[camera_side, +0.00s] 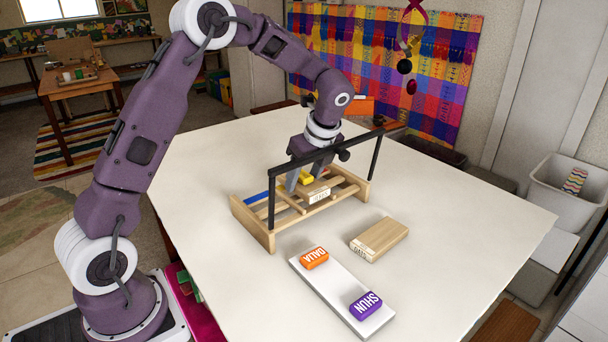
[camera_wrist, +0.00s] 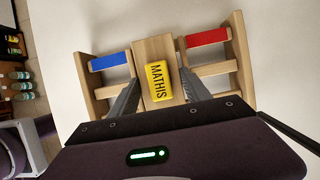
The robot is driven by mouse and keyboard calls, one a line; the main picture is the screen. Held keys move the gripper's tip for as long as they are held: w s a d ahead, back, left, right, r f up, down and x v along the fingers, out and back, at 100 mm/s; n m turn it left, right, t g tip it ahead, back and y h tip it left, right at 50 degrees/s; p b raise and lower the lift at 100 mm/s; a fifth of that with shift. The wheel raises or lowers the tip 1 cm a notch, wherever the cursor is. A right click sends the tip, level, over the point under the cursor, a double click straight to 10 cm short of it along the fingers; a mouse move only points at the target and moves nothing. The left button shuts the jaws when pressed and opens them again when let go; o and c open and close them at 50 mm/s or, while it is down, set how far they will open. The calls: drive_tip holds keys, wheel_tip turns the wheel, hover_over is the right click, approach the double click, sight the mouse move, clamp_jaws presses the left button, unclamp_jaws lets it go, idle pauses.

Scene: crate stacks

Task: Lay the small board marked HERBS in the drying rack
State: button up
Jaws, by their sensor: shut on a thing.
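The wooden drying rack (camera_side: 262,233) stands on the white table, with slats and low end walls; it also shows in the wrist view (camera_wrist: 241,60). A small pale wooden board (camera_side: 319,197) is at the rack's middle, its white end label too small to read surely. A yellow block marked MATHIS (camera_wrist: 158,82) lies on top of this board (camera_wrist: 152,48). My gripper (camera_side: 306,175) is shut on the board, one finger along each side, as the wrist view shows (camera_wrist: 160,95). Whether the board rests on the slats is hidden.
A second wooden board (camera_side: 385,234) lies right of the rack, its end label unclear. A white strip (camera_side: 335,287) bears an orange block (camera_side: 314,258) and a purple block marked SHUN (camera_side: 365,305). A black bar (camera_side: 310,149) on posts spans the rack's front. The table's right is clear.

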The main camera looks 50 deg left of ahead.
drive_tip(key=shift+f, duration=0.5)
drive_tip(key=o, duration=1.5)
drive_tip(key=shift+r, duration=4)
drive_tip(key=s+d+r+n+t+h, duration=0.1)
drive_tip(key=s+d+r+n, duration=0.2)
drive_tip(key=s+n, duration=0.3)
drive_tip(key=s+d+r+n+t, duration=0.1)
drive_tip(key=s+d+r+n, duration=0.2)
drive_tip(key=s, duration=0.5)
drive_tip(key=s+d+n+t+h, duration=0.3)
drive_tip(key=s+d+n, duration=0.5)
drive_tip(key=s, duration=0.5)
drive_tip(key=shift+s+d+f+n+t+h, duration=0.2)
drive_tip(key=shift+d+f+n+t+h, duration=0.1)
drive_tip(key=shift+f+n, duration=0.1)
